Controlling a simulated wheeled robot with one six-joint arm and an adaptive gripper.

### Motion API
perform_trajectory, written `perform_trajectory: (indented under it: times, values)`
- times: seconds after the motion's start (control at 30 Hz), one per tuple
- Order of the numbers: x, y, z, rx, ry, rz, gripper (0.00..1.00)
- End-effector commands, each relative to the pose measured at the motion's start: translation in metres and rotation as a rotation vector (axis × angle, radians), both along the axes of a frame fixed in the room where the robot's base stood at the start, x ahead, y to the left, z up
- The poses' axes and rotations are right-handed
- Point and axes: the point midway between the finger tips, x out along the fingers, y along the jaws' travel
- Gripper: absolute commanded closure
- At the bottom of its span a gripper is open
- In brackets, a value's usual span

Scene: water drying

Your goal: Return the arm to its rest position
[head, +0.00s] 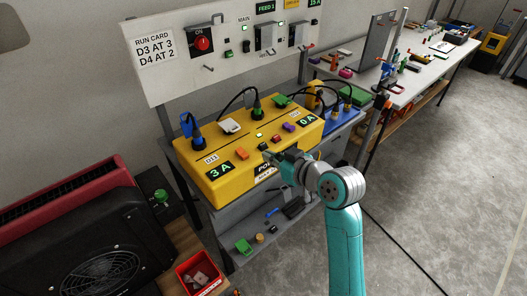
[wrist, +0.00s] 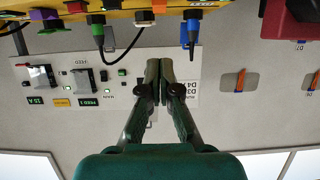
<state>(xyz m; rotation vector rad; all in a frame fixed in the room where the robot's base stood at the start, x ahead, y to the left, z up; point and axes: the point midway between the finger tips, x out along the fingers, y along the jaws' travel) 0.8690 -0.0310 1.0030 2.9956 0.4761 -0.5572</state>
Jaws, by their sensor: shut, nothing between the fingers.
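My teal arm reaches up from the lower right in the head view. My gripper (head: 267,152) is at the front edge of the yellow power box (head: 225,185), near its buttons; I cannot tell whether it touches the box. In the wrist view, which appears upside down, my gripper (wrist: 160,84) has its two fingers together with nothing between them. The fingers overlap the run card (wrist: 186,92) on the white panel in that view.
A white panel (head: 225,70) with a red knob (head: 203,43) and switches stands behind the box. A red bin (head: 200,274) and a black fan unit (head: 90,245) are at lower left. A cluttered workbench (head: 410,85) is at right. Open floor (head: 450,200) lies right of my arm.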

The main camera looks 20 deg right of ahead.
Motion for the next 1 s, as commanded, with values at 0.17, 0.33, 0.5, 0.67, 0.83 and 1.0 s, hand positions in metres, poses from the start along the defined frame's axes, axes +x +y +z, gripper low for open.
perform_trajectory:
  times: [0.17,0.33,0.5,0.67,0.83,1.0]
  values:
    - [-0.003,-0.001,0.000,0.000,0.000,0.000,1.00]
    - [-0.002,-0.001,0.000,0.000,0.000,0.000,1.00]
    - [-0.002,-0.001,0.000,0.000,0.000,0.000,1.00]
    - [-0.006,0.000,-0.007,0.007,0.003,-0.010,1.00]
    - [-0.028,0.005,-0.041,0.038,0.014,-0.062,1.00]
    - [-0.064,0.010,-0.083,0.071,0.019,-0.136,1.00]
